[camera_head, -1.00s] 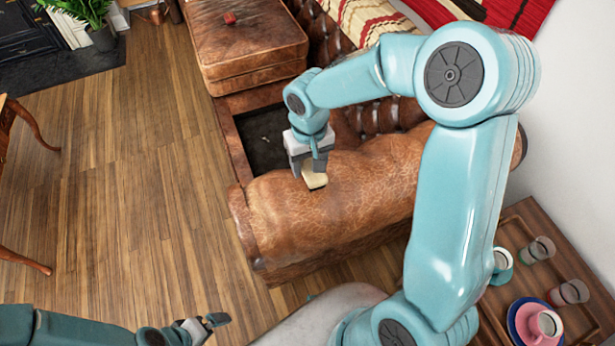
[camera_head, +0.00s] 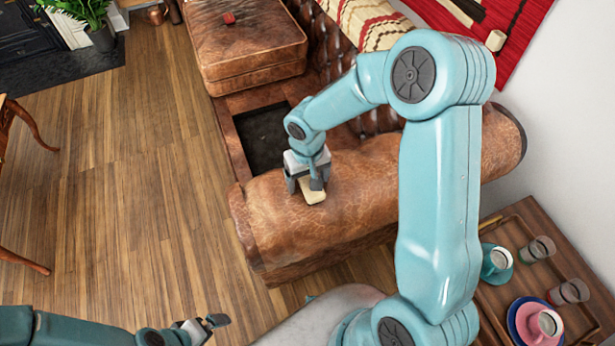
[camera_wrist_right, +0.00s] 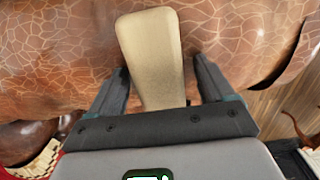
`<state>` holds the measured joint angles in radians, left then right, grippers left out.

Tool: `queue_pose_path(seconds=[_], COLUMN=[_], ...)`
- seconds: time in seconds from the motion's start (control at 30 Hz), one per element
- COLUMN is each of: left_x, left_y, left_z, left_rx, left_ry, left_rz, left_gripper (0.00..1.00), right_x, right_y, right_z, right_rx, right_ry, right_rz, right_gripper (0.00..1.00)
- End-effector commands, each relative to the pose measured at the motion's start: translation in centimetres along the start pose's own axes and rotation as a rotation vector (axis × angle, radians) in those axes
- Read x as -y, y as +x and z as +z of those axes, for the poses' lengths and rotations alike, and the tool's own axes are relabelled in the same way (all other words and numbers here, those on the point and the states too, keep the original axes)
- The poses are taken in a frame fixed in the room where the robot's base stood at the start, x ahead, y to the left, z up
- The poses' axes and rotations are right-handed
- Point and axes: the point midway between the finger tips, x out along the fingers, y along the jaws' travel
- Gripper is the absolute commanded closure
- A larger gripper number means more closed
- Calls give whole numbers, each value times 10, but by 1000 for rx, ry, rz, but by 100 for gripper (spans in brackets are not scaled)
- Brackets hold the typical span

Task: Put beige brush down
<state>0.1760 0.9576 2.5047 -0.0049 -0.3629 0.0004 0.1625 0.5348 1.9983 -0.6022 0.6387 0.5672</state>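The beige brush (camera_head: 312,191) lies on the rounded brown leather armrest (camera_head: 360,195) of the sofa. It also shows in the right wrist view (camera_wrist_right: 150,50), pale and plain, running from the gripper out over the leather. My right gripper (camera_head: 305,183) is right above the armrest with its fingers on either side of the brush. In the right wrist view, the fingers (camera_wrist_right: 163,85) stand apart, with gaps between them and the brush. My left gripper (camera_head: 213,322) is low in the head view, over the floor and away from the brush; its finger opening is unclear.
A wooden side table (camera_head: 515,225) at the right holds cups, saucers and glasses. A dark open compartment (camera_head: 262,138) lies behind the armrest, and a leather seat block (camera_head: 250,50) is farther back. The wood floor (camera_head: 130,180) at the left is mostly clear.

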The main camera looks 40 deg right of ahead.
Motion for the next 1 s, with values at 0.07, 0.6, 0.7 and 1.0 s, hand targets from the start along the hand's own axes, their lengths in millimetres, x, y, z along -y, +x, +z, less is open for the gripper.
queue_pose_path(seconds=[0.07, 0.6, 0.7, 1.0], left_x=[0, -2, -2, -2], left_y=[0, -5, -6, -7], left_z=[0, 0, 0, 0], left_rx=[0, 0, 0, 0], left_ry=[0, 0, 0, 0], left_rz=[0, 0, 0, 0], left_gripper=[0, 0, 0, 0], right_x=[0, 0, 0, 0], right_y=[0, -64, -86, -121], right_z=[0, -1, -1, 0], right_rx=[0, -8, -7, 0], right_ry=[0, 0, 0, -1], right_rz=[0, -1, -1, 0], right_gripper=[19, 19, 19, 19])
